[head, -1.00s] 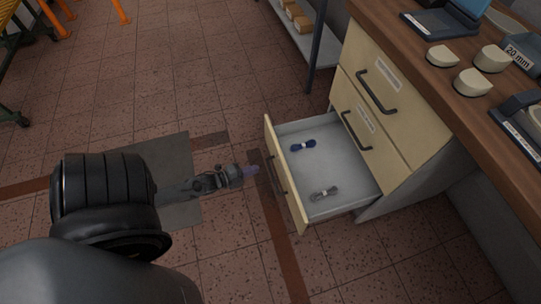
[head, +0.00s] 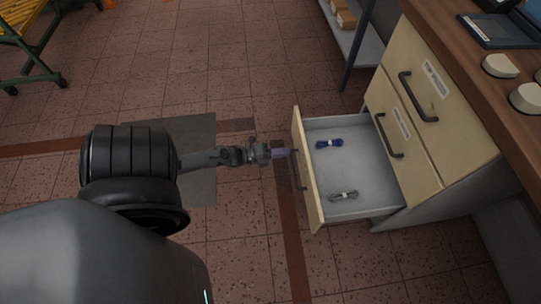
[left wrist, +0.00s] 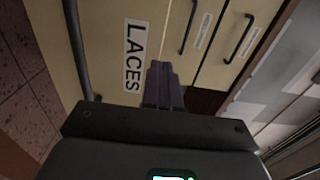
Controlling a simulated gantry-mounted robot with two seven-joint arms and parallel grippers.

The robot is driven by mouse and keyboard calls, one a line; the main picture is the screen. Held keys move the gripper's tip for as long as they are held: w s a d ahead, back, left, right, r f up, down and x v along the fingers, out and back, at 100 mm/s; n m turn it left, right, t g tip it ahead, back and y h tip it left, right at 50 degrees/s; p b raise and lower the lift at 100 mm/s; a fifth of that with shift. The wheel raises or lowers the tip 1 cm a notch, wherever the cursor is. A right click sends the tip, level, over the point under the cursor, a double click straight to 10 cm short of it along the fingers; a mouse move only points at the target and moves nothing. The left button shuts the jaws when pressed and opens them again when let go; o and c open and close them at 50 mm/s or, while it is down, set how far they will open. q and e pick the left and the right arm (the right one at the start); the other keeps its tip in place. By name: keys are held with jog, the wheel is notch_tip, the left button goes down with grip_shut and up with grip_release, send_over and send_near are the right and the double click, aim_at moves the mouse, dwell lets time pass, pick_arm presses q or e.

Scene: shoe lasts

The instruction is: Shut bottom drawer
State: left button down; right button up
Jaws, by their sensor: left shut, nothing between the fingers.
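The bottom drawer (head: 305,178) of the cream cabinet stands pulled out in the head view. Inside lie a blue lace bundle (head: 328,144) and a grey lace bundle (head: 343,195). My left gripper (head: 287,153) is shut and empty, with its tips at the outer side of the drawer front near the handle. I cannot tell whether they touch it. In the left wrist view the shut fingers (left wrist: 163,85) point at the drawer front, beside its "LACES" label (left wrist: 134,55) and dark handle (left wrist: 76,45). My right gripper is not in view.
Two closed drawers (head: 425,75) with dark handles are above the open one. A wooden worktop (head: 480,75) with cream pieces lies at the right. A shelf rack (head: 360,45) stands behind the cabinet.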

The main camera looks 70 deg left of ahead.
aim_at(304, 151)
pick_arm(q)
jog(key=w, duration=0.1)
jog(key=w+b, duration=0.1)
jog(key=w, duration=0.2)
jog(key=shift+w+d+b, duration=0.25)
jog(key=shift+d+b, duration=0.1)
jog(key=shift+b, duration=0.05)
jog(key=shift+w+d, duration=0.1)
jog(key=shift+w, duration=0.3)
jog(key=shift+d, duration=0.1)
